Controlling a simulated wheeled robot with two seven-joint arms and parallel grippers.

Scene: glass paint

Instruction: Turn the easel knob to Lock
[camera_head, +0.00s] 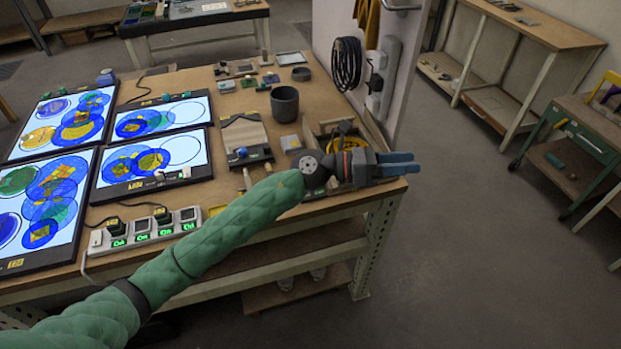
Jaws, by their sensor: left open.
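My left arm, in a green padded sleeve, reaches across the near side of the workbench. My left gripper (416,163) is at the bench's right corner, its blue fingers pointing right, past the edge. It is open, with nothing seen between the fingers. A small wooden board (244,134) lies on the bench left of the gripper, with a dark fitting and a blue round part (241,152) at its near end. I cannot tell whether this is the easel knob, and no Lock mark is readable. My right gripper is not in view.
Several lit panels (150,165) with coloured glass discs fill the bench's left side. A power strip (143,233) lies at the front. A dark cup (285,103) stands behind the arm, near a box with a yellow coil (345,138). The floor at right (480,240) is clear.

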